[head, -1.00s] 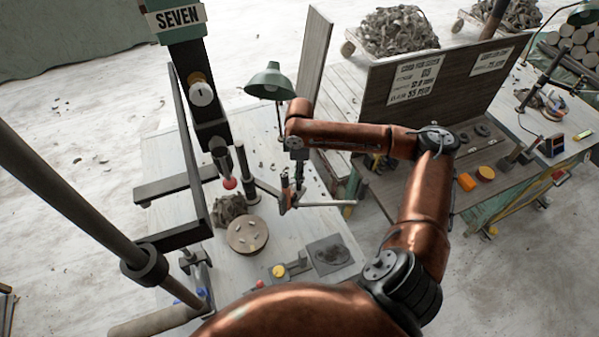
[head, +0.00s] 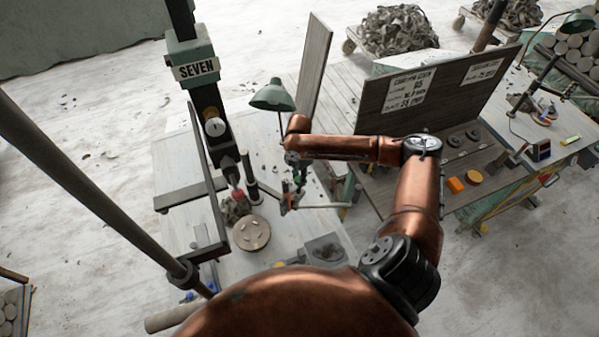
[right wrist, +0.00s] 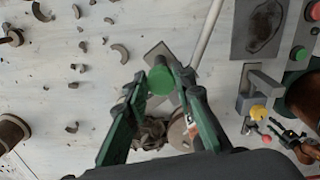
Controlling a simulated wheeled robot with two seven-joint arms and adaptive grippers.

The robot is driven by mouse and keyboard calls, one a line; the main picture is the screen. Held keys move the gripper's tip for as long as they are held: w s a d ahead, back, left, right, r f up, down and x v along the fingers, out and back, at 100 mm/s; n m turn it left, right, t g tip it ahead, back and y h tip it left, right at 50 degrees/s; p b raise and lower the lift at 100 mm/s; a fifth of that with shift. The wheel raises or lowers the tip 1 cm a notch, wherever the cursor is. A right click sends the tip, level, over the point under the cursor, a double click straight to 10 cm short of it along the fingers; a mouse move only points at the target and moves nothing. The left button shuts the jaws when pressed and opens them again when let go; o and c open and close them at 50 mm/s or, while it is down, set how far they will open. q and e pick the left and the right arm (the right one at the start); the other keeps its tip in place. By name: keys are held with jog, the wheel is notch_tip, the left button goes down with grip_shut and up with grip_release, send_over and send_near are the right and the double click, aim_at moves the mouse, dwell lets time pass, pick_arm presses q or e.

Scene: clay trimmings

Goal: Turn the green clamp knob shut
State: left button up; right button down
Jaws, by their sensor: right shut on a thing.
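The green clamp knob (right wrist: 160,78) is round and shows face-on in the right wrist view, between my two fingertips. My right gripper (right wrist: 157,84) is shut on it, one finger on each side. In the head view my right gripper (head: 297,183) points down over the pale worktable (head: 215,280), beside a thin pale rod (head: 325,206). The knob is too small and covered there to make out its turn.
A green machine head marked SEVEN (head: 197,70) stands on a dark column left of my gripper. A round wooden disc (head: 251,234) lies below. A green lamp (head: 272,93) stands behind. A tall dark board (head: 430,90) is to the right. Clay scraps litter the table.

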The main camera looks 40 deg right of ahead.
jog(key=shift+w+n+p, duration=0.1)
jog(key=shift+n+p, duration=0.8)
jog(key=shift+n, duration=0.1)
jog(key=c, duration=1.6)
grip_release()
notch_tip(320, 180, up, 12)
